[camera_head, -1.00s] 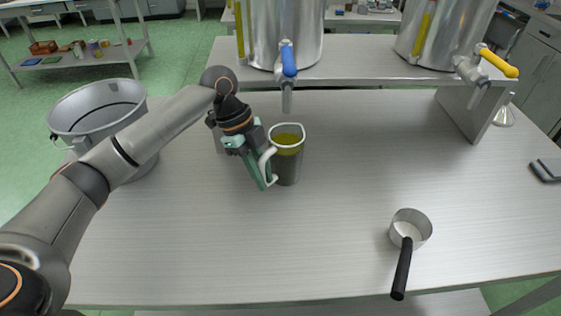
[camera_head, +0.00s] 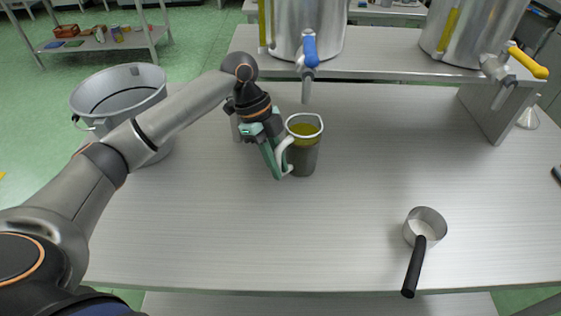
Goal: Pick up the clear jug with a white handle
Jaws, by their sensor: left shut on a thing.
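The clear jug (camera_head: 304,155) with a white handle stands upright near the middle of the grey table. It holds a yellow-green liquid, and its lower part looks dark. My left gripper (camera_head: 279,161) comes in from the left and is shut on the jug's white handle (camera_head: 284,150). The fingers hide part of the handle. I cannot tell whether the jug's base touches the table. My right gripper is not in view.
A small metal pan (camera_head: 424,226) with a black handle lies at the front right of the table (camera_head: 200,235). A metal bucket (camera_head: 117,92) stands at the back left. Two steel tanks with a blue tap (camera_head: 309,50) and a yellow tap (camera_head: 527,62) stand on a raised shelf behind.

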